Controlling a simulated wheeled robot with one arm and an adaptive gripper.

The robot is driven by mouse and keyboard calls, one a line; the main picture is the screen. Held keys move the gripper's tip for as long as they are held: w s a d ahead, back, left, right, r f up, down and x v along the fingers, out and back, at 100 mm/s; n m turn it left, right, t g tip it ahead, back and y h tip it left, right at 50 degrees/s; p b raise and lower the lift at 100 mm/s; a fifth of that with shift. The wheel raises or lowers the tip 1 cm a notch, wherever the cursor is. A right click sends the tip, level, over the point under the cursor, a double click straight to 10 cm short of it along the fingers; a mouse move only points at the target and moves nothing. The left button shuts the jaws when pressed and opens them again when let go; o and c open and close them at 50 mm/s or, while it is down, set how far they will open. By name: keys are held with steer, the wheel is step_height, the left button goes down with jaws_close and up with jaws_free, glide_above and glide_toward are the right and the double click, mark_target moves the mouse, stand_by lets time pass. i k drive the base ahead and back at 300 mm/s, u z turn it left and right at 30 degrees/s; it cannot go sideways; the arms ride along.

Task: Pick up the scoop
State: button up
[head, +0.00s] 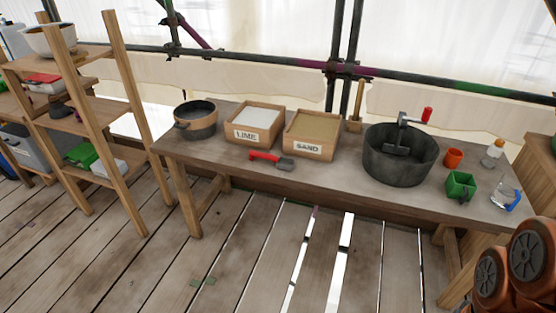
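The scoop (271,159) has a red handle and a short grey metal end. It lies on the wooden workbench (340,181) near the front edge, in front of the LIME box (253,125) and the SAND box (312,135). The handle points left and the grey end points right. Nothing covers it. Part of my arm shows at the lower right corner, well away from the scoop. My gripper is not in view.
A dark pot (196,120) stands left of the boxes. Right are a large black tub (400,155) with a red-handled tool, an orange cup (453,158), a green container (460,186) and a clear jug (507,197). Wooden shelves (128,85) stand left.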

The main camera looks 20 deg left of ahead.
mark_target(283, 162)
steer(key=z, duration=0.1)
steer(key=k, duration=0.45)
steer(key=u, duration=1.1)
steer(key=i, duration=0.8)
steer(key=u, duration=0.6)
steer(key=i, duration=1.1)
steer(key=z, duration=0.25)
